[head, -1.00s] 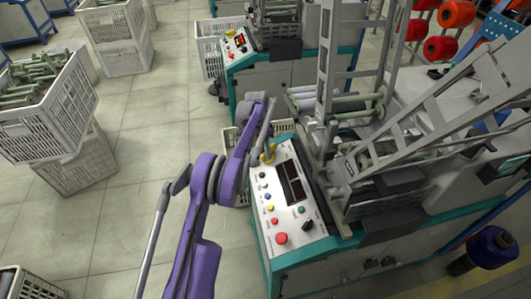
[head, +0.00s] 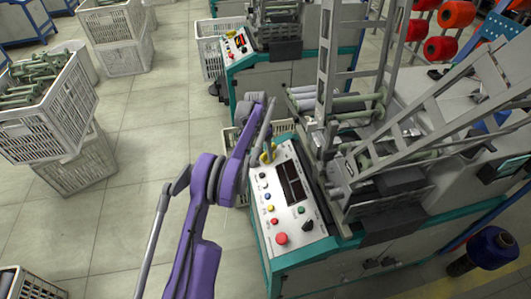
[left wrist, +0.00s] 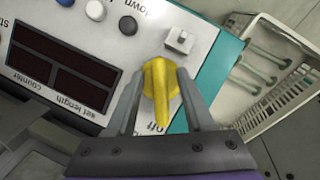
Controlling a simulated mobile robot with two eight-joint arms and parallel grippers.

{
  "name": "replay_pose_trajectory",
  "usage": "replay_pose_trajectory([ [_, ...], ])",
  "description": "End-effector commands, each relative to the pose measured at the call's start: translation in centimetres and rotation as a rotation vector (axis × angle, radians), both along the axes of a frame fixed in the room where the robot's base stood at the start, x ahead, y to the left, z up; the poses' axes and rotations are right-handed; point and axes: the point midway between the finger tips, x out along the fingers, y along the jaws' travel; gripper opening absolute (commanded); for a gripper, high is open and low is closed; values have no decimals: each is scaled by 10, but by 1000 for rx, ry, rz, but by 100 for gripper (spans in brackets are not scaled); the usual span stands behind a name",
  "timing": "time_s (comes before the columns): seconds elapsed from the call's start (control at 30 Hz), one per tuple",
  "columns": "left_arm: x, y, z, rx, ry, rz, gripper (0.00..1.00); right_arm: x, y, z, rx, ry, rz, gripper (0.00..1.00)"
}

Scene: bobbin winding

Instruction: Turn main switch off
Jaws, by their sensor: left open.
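The main switch is a yellow knob (left wrist: 160,84) on the corner of the machine's white control panel (left wrist: 205,42). The letters "off" show beside it in the left wrist view. In the head view the yellow switch (head: 267,156) is at the panel's far end, partly covered by my gripper. My left gripper (head: 268,138) is over that end. In the left wrist view its two fingers (left wrist: 160,74) are apart, one on each side of the knob. I cannot tell whether they touch it. My right gripper is not in view.
A red button (head: 281,239), several small buttons and a dark display (head: 291,182) are on the same panel. The winding machine's metal frame (head: 327,70) rises to the right. A white crate (left wrist: 250,90) stands beside the panel. Stacked crates (head: 50,120) are at the left; open floor lies between.

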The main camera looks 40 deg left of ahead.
Motion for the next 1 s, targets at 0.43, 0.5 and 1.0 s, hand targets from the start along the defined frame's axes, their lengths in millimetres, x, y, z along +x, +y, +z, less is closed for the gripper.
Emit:
replay_pose_trajectory([
  [0.43, 3, 14, 63, 0, 0, 0, 52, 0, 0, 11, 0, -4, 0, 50],
  [0.5, 3, 16, 76, 0, 0, 0, 52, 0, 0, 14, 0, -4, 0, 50],
  [1.0, 4, 23, 106, 0, 0, 0, 52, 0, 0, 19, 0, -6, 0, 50],
])
